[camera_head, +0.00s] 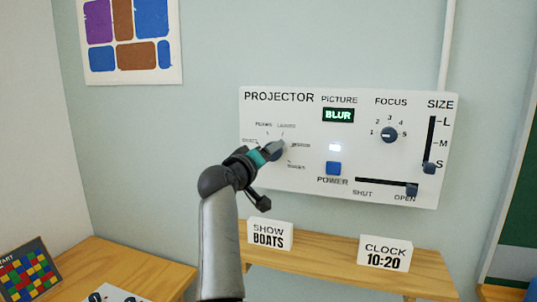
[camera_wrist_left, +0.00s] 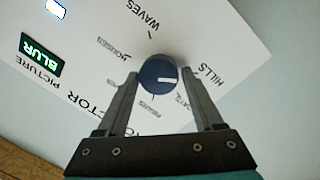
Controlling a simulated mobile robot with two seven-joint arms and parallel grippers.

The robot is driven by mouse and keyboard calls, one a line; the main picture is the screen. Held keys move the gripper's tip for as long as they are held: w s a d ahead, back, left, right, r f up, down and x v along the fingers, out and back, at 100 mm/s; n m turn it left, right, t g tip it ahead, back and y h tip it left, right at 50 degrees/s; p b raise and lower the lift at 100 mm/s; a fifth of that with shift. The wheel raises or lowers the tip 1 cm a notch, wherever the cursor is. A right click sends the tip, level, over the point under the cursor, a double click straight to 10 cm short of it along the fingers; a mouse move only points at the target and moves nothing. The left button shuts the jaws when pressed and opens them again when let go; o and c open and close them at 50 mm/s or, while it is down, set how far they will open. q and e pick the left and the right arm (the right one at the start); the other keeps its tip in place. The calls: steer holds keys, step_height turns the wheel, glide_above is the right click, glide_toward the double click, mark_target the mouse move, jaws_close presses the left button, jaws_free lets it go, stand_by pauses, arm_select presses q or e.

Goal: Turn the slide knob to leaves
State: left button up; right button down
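The slide knob (camera_wrist_left: 158,76) is a round blue dial with a white mark. It sits on the white projector panel (camera_head: 311,187). In the left wrist view the mark points right, toward the side with the HILLS label (camera_wrist_left: 208,74). The leaves label (camera_head: 287,126) is small, above the knob in the head view. My left gripper (camera_wrist_left: 160,76) has one finger on each side of the knob, very close to its rim. I cannot tell whether both fingers press on it. In the head view my left gripper (camera_head: 274,151) hides much of the knob. My right gripper is not in view.
The panel also has a focus knob (camera_head: 389,135), a blue power button (camera_head: 333,168), a size slider (camera_head: 429,167) and a shutter slider (camera_head: 411,190). The picture display (camera_head: 338,115) reads BLUR. Below, a wooden shelf (camera_head: 330,274) holds a SHOW BOATS sign (camera_head: 270,235) and a clock sign (camera_head: 384,253).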

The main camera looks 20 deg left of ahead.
arm_select(q)
steer(key=c, duration=1)
steer(key=shift+d+m+y+p, duration=0.15)
steer(key=shift+m+y+p, duration=0.45)
steer(key=shift+m+p, duration=3.2)
steer(key=shift+d+m+y+p, duration=0.1)
steer(key=shift+m+y+p, duration=0.5)
steer(key=shift+m+p, duration=3.25)
steer(key=shift+d+m+y+p, duration=0.15)
steer(key=shift+m+y+p, duration=0.85)
steer(key=shift+m, duration=5.15)
steer(key=shift+h+p, duration=0.4)
